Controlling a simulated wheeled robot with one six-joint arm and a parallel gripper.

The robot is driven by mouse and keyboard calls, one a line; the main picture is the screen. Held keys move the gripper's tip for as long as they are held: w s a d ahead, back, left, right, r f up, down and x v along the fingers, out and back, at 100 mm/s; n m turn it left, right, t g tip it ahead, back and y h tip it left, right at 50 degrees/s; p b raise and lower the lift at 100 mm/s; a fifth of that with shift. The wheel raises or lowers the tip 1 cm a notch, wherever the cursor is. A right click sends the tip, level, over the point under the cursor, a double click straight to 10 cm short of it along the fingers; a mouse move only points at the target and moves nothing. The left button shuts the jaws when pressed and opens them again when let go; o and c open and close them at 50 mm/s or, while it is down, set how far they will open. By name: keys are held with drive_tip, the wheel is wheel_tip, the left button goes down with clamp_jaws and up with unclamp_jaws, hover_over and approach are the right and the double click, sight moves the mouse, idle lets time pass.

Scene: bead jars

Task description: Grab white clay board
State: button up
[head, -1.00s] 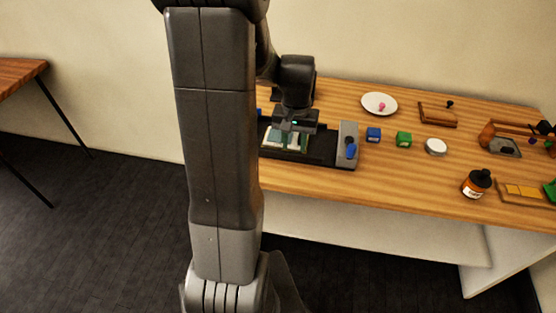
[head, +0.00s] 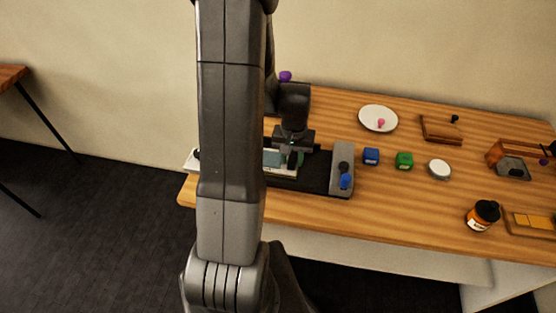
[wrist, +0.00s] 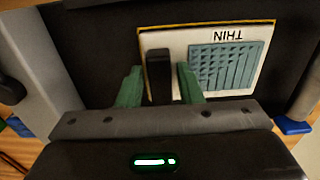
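The white clay board (wrist: 179,52) lies in a dark tray in the wrist view. It has a yellowish edge, the upside-down word THIN, a teal ribbed slab (wrist: 228,65) and a black upright grip (wrist: 159,77). My gripper (wrist: 160,70) has green fingers on either side of the black grip, with narrow gaps showing. In the head view my gripper (head: 292,158) is low over the board (head: 283,172), which it and my arm partly hide.
The dark tray (head: 312,180) ends in a grey block (head: 342,155) with a blue knob.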

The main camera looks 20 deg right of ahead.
clamp_jaws()
drive_tip(key=shift+r, duration=0.1)
